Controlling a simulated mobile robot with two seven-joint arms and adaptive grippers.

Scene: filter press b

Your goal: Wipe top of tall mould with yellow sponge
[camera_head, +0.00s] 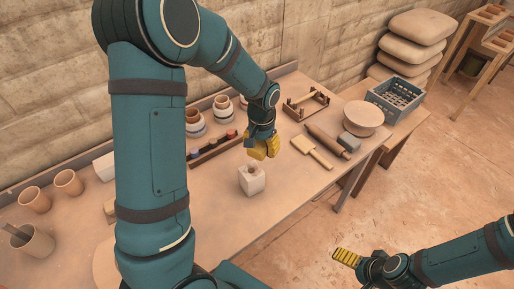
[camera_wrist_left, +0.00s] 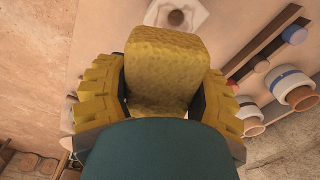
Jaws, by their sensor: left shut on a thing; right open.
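My left gripper (camera_head: 262,150) is shut on the yellow sponge (camera_wrist_left: 165,65), which sits between the two yellow finger pads in the left wrist view. The gripper hangs above the table, a little behind the white block-shaped mould (camera_head: 252,182). The mould stands upright on the table and has a round hole in its top. It also shows in the left wrist view (camera_wrist_left: 183,12), partly hidden behind the sponge. The sponge is apart from the mould in the head view. My right gripper (camera_head: 347,257) is open and empty, out over the floor at the lower right.
A wooden paddle (camera_head: 311,151), rolling pin (camera_head: 327,140) and round board (camera_head: 363,118) lie to the right. Clay cups (camera_head: 68,182) stand at left.

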